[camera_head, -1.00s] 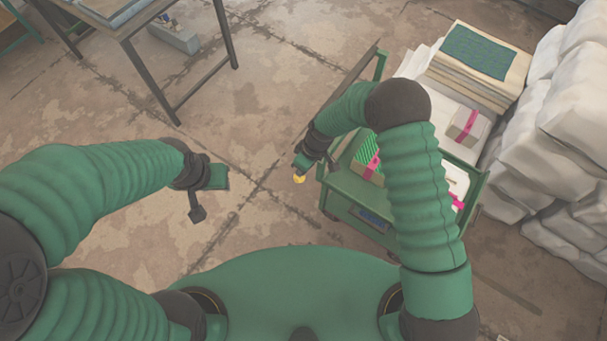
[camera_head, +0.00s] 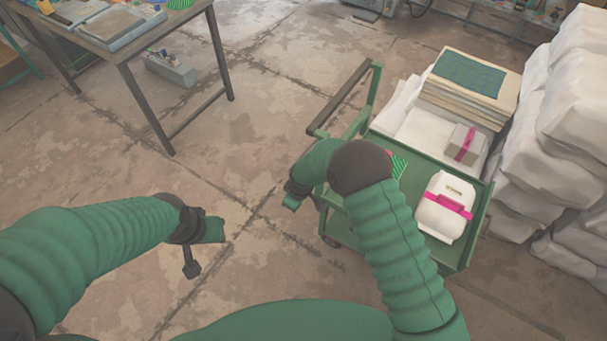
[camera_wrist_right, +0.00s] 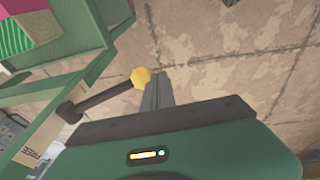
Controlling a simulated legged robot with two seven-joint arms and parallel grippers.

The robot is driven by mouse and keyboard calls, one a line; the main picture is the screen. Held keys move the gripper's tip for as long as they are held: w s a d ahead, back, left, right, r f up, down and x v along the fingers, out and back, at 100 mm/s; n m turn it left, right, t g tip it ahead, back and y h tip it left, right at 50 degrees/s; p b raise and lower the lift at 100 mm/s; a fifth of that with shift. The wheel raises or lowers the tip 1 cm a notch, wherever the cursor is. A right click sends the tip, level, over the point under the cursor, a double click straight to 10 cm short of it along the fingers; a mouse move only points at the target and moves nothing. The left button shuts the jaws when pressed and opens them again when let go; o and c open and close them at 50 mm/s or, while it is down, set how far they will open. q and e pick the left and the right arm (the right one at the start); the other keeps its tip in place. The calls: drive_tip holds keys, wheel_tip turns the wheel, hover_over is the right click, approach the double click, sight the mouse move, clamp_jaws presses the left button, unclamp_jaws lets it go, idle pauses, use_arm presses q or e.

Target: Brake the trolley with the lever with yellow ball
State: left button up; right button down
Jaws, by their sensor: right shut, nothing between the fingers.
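The green trolley (camera_head: 480,222) stands right of centre in the head view, partly behind my right arm. In the right wrist view, a dark lever (camera_wrist_right: 103,98) juts from the trolley's green frame and ends in a yellow ball (camera_wrist_right: 141,77). The lever and ball cannot be made out in the head view. My right gripper (camera_wrist_right: 155,90) is shut and empty, its fingers right beside the ball; I cannot tell whether they touch. It also shows beside the trolley in the head view (camera_head: 292,201). My left gripper (camera_head: 211,230) is over bare floor, its fingers unclear.
A table (camera_head: 130,45) stands at upper left. The floor between is clear.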

use_arm(q)
drive_tip(key=shift+d+f+b, duration=0.1)
drive_tip(key=shift+f+b, duration=0.3)
drive_tip(key=shift+f, duration=0.15)
use_arm(e)
drive_tip(key=shift+w+d+f, duration=0.1)
drive_tip(key=shift+d+f, duration=0.05)
drive_tip(key=shift+f, duration=0.55)
